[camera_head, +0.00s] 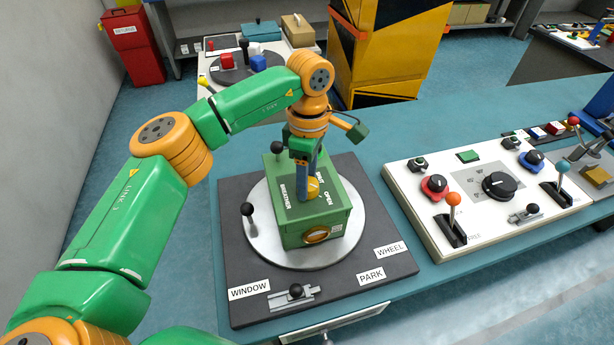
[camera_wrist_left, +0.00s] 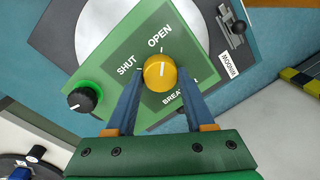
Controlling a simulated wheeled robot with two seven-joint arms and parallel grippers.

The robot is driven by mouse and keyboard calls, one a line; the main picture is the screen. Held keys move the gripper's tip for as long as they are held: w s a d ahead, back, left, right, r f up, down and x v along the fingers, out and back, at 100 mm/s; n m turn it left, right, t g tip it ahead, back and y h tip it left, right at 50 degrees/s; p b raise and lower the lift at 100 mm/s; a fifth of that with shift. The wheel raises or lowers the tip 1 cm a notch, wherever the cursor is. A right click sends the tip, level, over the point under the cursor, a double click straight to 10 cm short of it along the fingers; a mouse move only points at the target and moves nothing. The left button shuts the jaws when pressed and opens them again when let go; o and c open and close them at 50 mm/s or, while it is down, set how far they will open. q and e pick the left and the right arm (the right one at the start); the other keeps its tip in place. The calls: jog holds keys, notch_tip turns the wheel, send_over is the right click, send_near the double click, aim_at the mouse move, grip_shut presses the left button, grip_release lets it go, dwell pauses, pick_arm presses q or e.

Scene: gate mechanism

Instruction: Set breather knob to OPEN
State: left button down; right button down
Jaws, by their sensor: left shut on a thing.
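The yellow breather knob (camera_head: 313,187) sits on top of a green box (camera_head: 305,232), beside the printed words SHUT, OPEN and BREATHER. My left gripper (camera_head: 309,180) points down over the box and is shut on the knob. In the left wrist view the blue fingers (camera_wrist_left: 158,100) lie on either side of the knob (camera_wrist_left: 160,72). The white mark on its top points roughly toward the OPEN label (camera_wrist_left: 160,36). The SHUT label (camera_wrist_left: 127,65) is to its left. My right gripper is not in view.
The box stands on a round silver plate (camera_head: 262,247) on a dark base with WINDOW, PARK and WHEEL labels. A black knob (camera_wrist_left: 87,97) is close to the yellow knob. A white control panel (camera_head: 430,175) with levers stands at the right.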

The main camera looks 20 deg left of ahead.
pick_arm(q)
jog(key=shift+c, duration=1.4)
grip_release()
jog(key=shift+r, duration=0.25)
jog(key=r, duration=0.3)
jog(key=r+b, duration=0.1)
jog(key=r, duration=0.2)
jog(key=shift+w+r, duration=0.2)
jog(key=shift+r, duration=0.15)
